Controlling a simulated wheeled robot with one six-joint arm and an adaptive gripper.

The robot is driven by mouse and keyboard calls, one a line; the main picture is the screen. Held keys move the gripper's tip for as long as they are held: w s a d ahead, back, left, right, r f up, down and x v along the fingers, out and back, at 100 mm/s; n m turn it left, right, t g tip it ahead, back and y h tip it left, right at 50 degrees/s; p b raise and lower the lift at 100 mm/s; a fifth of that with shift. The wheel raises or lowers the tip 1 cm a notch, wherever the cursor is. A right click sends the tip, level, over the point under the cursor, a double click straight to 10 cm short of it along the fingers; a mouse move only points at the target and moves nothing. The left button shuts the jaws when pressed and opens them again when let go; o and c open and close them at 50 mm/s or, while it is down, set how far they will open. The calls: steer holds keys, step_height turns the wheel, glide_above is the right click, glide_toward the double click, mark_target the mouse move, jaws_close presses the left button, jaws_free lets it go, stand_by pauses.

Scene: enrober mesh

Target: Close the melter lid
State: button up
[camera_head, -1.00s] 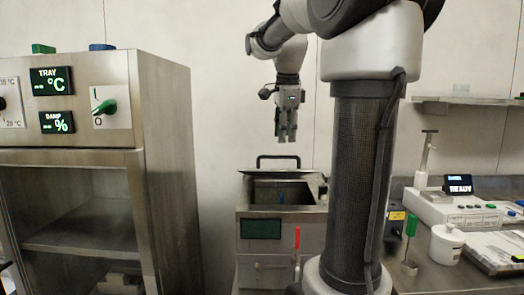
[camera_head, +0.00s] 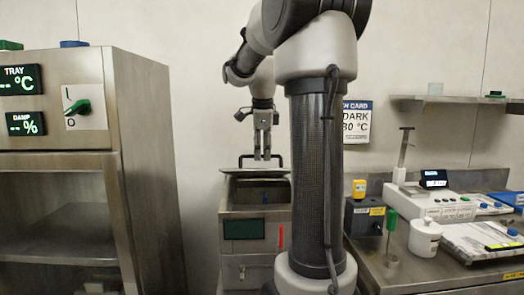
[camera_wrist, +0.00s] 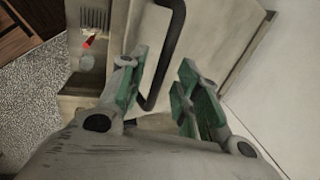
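The melter (camera_head: 257,245) is a steel box with a dark green panel, left of my arm's column in the head view. Its top opening shows a dark inside. The lid (camera_head: 240,172) stands raised at the back of the opening, seen nearly edge-on, with a black loop handle (camera_head: 282,159). My gripper (camera_head: 262,157) hangs over the lid at the handle. In the wrist view, my gripper (camera_wrist: 163,88) has its green-padded fingers apart, and the black handle (camera_wrist: 160,62) runs into the gap between them. I cannot tell whether a finger touches it.
A steel cabinet (camera_head: 150,160) stands left of the melter. A red-handled lever (camera_head: 281,237) is on the melter's front right. A counter (camera_head: 400,270) at right holds a white jar (camera_head: 424,238), a scale and a green-handled tool. A wall (camera_head: 190,90) is behind the melter.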

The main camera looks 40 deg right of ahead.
steer(key=shift+c, duration=0.5)
jaws_close()
steer(key=s+f, duration=0.1)
steer(key=f, duration=0.2)
steer(key=s+a+f, duration=0.1)
steer(key=f, duration=0.1)
steer(key=s+a+f, duration=0.1)
steer(key=f, duration=0.2)
steer(key=shift+a+f, duration=0.1)
steer(key=shift+f, duration=0.25)
steer(key=shift+c, duration=1.6)
jaws_free()
steer(key=shift+r, duration=0.25)
steer(key=o, duration=0.4)
steer(key=v, duration=1.2)
